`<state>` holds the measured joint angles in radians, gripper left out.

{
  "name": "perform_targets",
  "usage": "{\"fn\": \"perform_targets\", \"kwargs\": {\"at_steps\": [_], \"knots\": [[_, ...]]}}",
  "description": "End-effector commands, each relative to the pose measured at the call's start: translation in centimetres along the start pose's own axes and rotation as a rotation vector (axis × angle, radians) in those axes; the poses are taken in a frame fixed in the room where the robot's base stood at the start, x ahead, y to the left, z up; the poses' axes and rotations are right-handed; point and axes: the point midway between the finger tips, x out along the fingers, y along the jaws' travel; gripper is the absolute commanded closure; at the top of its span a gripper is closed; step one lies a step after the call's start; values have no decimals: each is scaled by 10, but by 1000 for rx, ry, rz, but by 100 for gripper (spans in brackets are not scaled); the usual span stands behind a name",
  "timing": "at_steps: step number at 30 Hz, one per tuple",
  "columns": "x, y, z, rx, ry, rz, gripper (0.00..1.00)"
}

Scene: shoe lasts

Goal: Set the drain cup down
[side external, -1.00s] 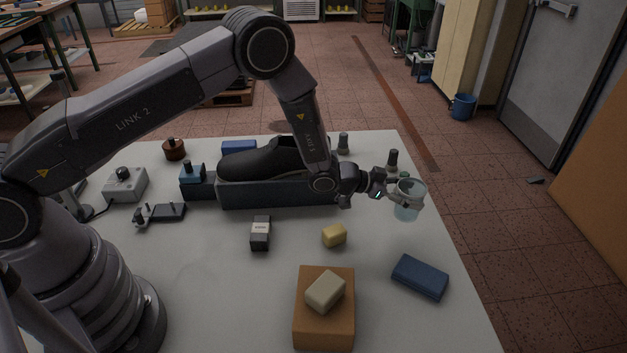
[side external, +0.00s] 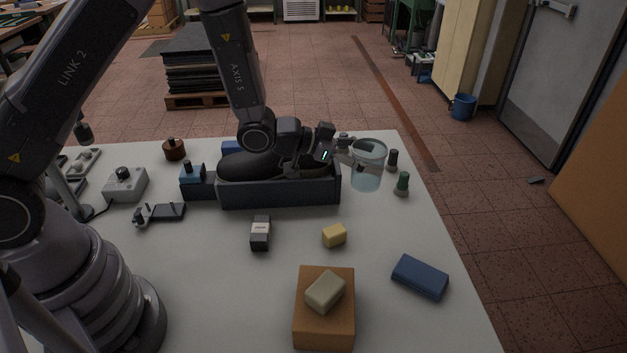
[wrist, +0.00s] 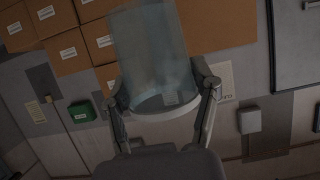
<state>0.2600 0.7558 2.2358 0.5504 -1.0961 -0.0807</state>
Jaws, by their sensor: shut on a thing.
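The drain cup (side external: 367,179) is a clear, pale bluish cup with a thick rim. My gripper (side external: 352,150) is shut on it near the rim and holds it upright above the right part of the table, beyond the right end of the shoe holder. In the wrist view the cup (wrist: 150,50) fills the upper middle, with my gripper's fingers (wrist: 163,98) on either side of it. The cup looks clear of the table, though its exact height is hard to tell.
A black shoe (side external: 250,165) lies in a dark grey tray (side external: 280,194) just left of the cup. A yellow block (side external: 334,235) and a blue case (side external: 420,277) lie nearer; the table between is clear.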

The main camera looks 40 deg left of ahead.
Motion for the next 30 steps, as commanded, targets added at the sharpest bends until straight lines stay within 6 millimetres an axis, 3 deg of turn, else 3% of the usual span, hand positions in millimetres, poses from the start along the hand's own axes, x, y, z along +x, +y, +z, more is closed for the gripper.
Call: {"fn": "perform_targets", "kwargs": {"at_steps": [8, 14, 20, 24, 30], "knots": [[-22, -68, 12, -51, -5, -136, 67], [-61, -144, 26, -108, -4, -296, 67], [-130, -232, 52, -184, -6, -506, 67], [-189, -282, 73, -237, -6, -653, 67], [-271, -332, 102, -301, -8, -833, 67]]}}
